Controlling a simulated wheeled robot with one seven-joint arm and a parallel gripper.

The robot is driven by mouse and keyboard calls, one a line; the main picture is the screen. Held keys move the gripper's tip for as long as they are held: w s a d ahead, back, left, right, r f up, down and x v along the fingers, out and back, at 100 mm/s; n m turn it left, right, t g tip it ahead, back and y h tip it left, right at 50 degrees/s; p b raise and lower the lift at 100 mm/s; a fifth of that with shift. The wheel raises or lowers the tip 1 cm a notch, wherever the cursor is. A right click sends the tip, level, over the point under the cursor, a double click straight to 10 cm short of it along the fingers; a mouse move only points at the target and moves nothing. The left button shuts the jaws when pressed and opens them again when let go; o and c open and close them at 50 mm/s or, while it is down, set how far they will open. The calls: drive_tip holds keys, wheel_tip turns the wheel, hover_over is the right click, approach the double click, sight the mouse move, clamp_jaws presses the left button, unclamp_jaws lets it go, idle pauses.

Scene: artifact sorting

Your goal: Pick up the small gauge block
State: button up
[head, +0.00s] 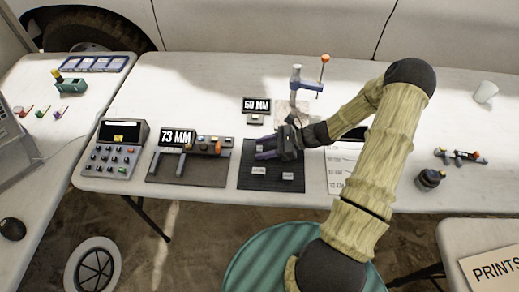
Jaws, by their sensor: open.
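Pale labelled blocks lie on a dark mat (250,184) in the head view: one block at the front left (259,170) and another at the front right (287,176). They look like gauge blocks, but their labels are too small to read, so I cannot tell which is the small one. My gripper (262,148) is over the back part of the mat, behind these two blocks, with its fingers apart and pointing left. A small pale patch shows near the fingers; I cannot tell whether it is another block. The gripper partly hides the back of the mat.
A clamp-like stand (295,85) with an orange knob rises behind my gripper. Left of the mat are a "73 MM" display (177,137) and a keypad box (115,148). A "50 MM" display (256,104) stands behind. A paper sheet (340,174) lies right of the mat.

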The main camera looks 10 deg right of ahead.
clamp_jaws()
drive_tip(key=shift+r, duration=0.15)
wheel_tip(320, 180, up, 10)
drive_tip(key=shift+p, duration=0.45)
idle(0.9)
